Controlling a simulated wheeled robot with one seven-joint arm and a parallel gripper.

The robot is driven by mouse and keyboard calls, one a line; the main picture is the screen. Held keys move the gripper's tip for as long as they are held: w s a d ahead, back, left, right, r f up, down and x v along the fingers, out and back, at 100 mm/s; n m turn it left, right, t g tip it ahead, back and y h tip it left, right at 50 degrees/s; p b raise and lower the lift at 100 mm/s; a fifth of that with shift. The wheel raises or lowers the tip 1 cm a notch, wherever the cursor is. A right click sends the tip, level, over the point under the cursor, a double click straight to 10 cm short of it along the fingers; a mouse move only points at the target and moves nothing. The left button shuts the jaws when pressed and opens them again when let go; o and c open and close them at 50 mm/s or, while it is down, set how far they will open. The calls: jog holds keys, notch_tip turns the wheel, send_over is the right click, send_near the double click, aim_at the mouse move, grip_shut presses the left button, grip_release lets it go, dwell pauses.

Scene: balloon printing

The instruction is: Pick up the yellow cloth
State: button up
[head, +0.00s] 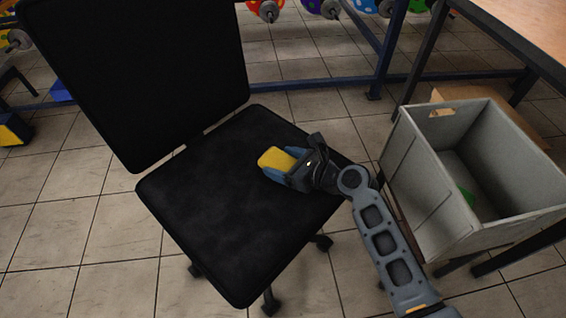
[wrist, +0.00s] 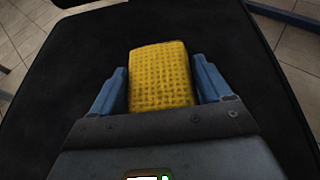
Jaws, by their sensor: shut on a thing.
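The yellow cloth (head: 276,158) is a small folded block with a woven texture. It is at the black chair's seat (head: 215,225), and I cannot tell whether it touches the seat or is just above it. My gripper (head: 281,167) is shut on the cloth, with a blue finger on each side of it. In the wrist view the cloth (wrist: 161,75) stands out beyond the fingertips of my gripper (wrist: 160,88), over the dark seat.
A grey open crate (head: 410,180) with something green inside stands to the right of the chair. A wooden tabletop (head: 530,30) is at the upper right. A blue rack frame (head: 310,82) with colourful rollers runs behind. The tiled floor at lower left is clear.

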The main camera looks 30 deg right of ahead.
aim_at(286, 163)
jog(key=r, duration=0.1)
jog(key=r+p, duration=0.2)
jog(key=r, duration=0.1)
jog(key=shift+s+d, duration=0.15)
jog(key=shift+d, duration=0.1)
jog(key=s+d+r+p, duration=0.3)
jog(key=s+d+r, duration=0.3)
jog(key=d, duration=0.2)
jog(key=shift+s+d, duration=0.35)
jog(key=shift+d, duration=0.05)
jog(key=shift+r, duration=0.15)
